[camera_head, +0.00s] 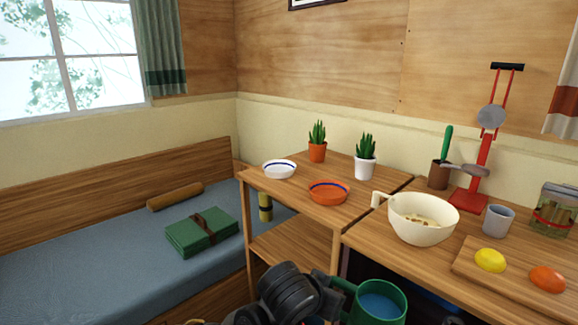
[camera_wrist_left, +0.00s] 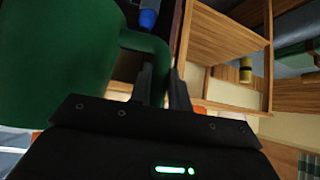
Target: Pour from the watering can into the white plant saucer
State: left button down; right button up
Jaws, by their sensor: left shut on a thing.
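The green watering can (camera_head: 399,296) is at the bottom of the head view, in front of the tables, with blue water showing in its open top. My left gripper (camera_head: 338,292) is shut on its handle. In the left wrist view the can (camera_wrist_left: 55,60) fills the left side, and the fingers (camera_wrist_left: 163,88) close around the handle (camera_wrist_left: 146,43). Its spout cannot be made out in the head view. The white plant saucer (camera_head: 279,170), with a blue band, sits at the left of the smaller table, beyond and left of the can. My right gripper is not in view.
An orange saucer (camera_head: 328,192) lies right of the white one. Potted plants stand behind, in an orange pot (camera_head: 317,152) and a white pot (camera_head: 365,168). A cream bowl (camera_head: 422,230) stands on the right table. The bed (camera_head: 100,260) is at left.

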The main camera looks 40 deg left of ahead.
aim_at(279, 169)
jog(key=i, duration=0.25)
jog(key=u, duration=0.7)
